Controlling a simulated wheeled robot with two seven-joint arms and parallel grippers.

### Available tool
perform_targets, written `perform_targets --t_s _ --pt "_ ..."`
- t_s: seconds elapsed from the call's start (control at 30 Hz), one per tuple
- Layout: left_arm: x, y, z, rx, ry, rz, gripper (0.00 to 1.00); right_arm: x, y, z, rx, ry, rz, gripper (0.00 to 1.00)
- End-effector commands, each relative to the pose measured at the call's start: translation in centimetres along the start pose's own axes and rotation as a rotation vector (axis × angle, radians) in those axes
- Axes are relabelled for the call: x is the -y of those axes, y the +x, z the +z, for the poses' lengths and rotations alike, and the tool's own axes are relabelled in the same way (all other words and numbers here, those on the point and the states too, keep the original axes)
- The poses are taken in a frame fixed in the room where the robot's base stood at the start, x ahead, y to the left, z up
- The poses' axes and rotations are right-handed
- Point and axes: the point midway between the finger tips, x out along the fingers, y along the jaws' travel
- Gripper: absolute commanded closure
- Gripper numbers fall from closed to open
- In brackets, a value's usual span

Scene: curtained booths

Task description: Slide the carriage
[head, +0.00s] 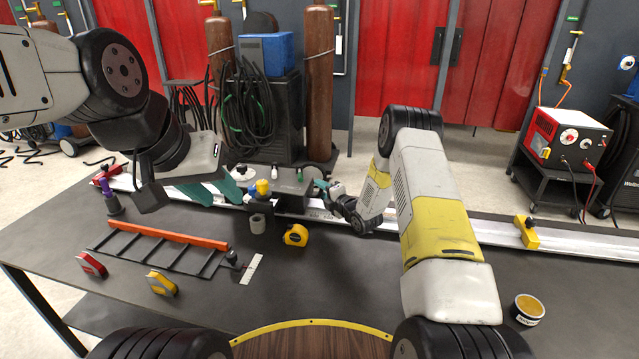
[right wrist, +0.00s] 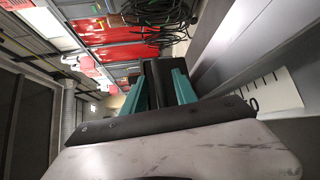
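The carriage (head: 292,184) is a dark grey block sitting across a long pale rail (head: 455,226) on the table. My right gripper (head: 323,187) is at the carriage's right end. In the right wrist view a dark block, the carriage (right wrist: 160,72), fills the space between my right gripper's teal fingers (right wrist: 160,88), with no gap visible beside it. My left gripper (head: 214,191) is above the rail, left of the carriage; its teal fingers are apart and hold nothing visible. A yellow stop (head: 528,232) stands on the rail far to the right, and a red block (head: 107,172) is at its left end.
In front of the rail are a yellow tape measure (head: 296,235), a small grey cylinder (head: 257,223), an orange-edged black rack (head: 165,237), red (head: 91,264) and yellow (head: 161,283) magnets, and a purple-topped tool (head: 111,200). A tin (head: 527,309) stands front right. The rail is clear between carriage and yellow stop.

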Motion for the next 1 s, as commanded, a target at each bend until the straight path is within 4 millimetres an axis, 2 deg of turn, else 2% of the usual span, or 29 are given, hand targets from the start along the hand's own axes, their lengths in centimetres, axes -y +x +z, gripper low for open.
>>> perform_targets --t_s 0.13,0.3,1.0 --pt "0.0 0.0 0.0 0.0 0.0 0.0 0.64 0.0 -0.01 -0.02 0.0 0.0 0.0 0.66" --pt "0.0 0.0 0.0 0.0 0.0 0.0 0.64 0.0 -0.03 -0.01 0.0 0.0 0.0 0.99" --pt "0.0 0.0 0.0 0.0 0.0 0.0 0.64 0.03 -0.06 -0.01 0.0 0.0 -0.001 1.0"
